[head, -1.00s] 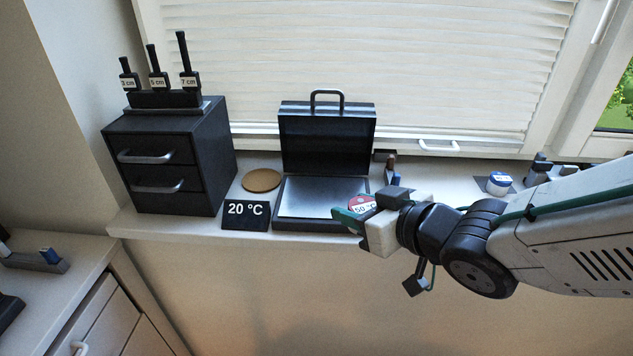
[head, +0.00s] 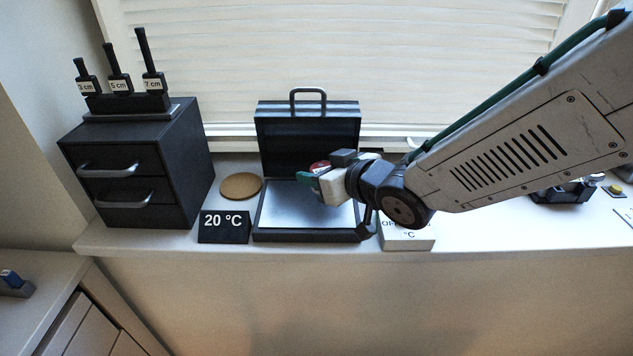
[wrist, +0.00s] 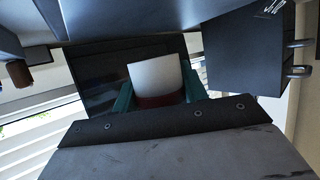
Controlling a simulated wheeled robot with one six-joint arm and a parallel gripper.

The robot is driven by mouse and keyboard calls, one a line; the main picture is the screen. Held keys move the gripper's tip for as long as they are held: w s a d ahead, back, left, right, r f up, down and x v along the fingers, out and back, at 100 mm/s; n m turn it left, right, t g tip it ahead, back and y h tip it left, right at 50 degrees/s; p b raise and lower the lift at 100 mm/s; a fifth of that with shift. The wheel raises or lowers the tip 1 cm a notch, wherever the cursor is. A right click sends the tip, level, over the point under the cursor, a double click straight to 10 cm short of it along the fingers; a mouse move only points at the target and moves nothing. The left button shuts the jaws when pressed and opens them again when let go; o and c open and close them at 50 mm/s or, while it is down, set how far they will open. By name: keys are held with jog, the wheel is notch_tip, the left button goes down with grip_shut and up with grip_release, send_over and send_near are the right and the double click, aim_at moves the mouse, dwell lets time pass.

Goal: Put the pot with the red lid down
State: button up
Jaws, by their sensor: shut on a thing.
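The pot's red lid (head: 319,167) shows in the head view between my gripper's green fingers. Its white body (wrist: 155,76) shows in the wrist view, with the red lid below it in the picture. My gripper (head: 312,178) is shut on this pot and holds it over the open black case (head: 262,236), in front of the raised lid (head: 300,140). The case's flat silvery plate (head: 285,208) lies under the gripper and looks bare. The gripper hides most of the pot in the head view, and I cannot tell the exact gap to the plate.
A round cork mat (head: 240,186) lies left of the case, behind a black "20 °C" sign (head: 224,227). A black drawer cabinet (head: 140,170) bears several labelled tools.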

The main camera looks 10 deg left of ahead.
jog(key=shift+w+f, duration=0.1)
jog(key=shift+f, duration=1.65)
jog(key=shift+f, duration=0.2)
jog(key=o, duration=1)
jog(key=shift+r, duration=0.15)
